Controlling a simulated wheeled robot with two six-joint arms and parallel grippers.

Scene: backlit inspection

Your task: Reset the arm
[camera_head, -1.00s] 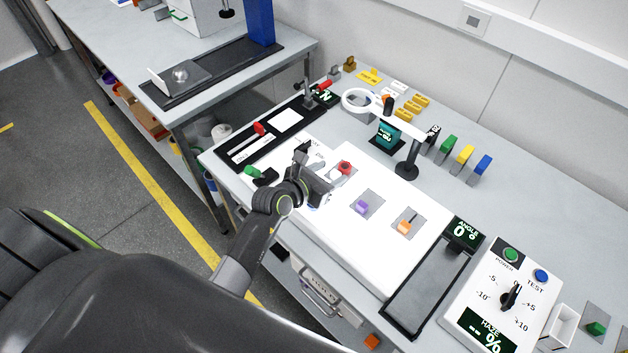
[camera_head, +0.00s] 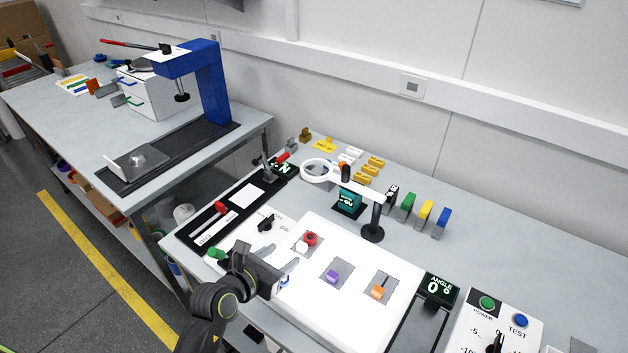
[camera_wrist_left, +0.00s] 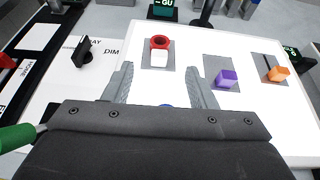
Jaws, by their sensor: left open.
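My left gripper (camera_head: 291,270) is open and empty over the left front part of the white backlit panel (camera_head: 345,318). In the left wrist view its two grey fingers (camera_wrist_left: 163,85) stand wide apart. A red ring-shaped part with a white block (camera_wrist_left: 160,56) lies on a grey plate just beyond the fingertips, apart from them. A blue part shows partly between the fingers, near their base, mostly hidden. A purple block (camera_head: 332,276) and an orange block (camera_head: 377,291) sit on grey plates to the right. My right gripper is not in view.
A magnifier ring on a stand (camera_head: 372,234) rises behind the panel. A black dial (camera_head: 266,223) and a green knob (camera_head: 216,253) are close to my left arm. A control box (camera_head: 470,335) stands at the right. Coloured blocks (camera_head: 425,213) line the back.

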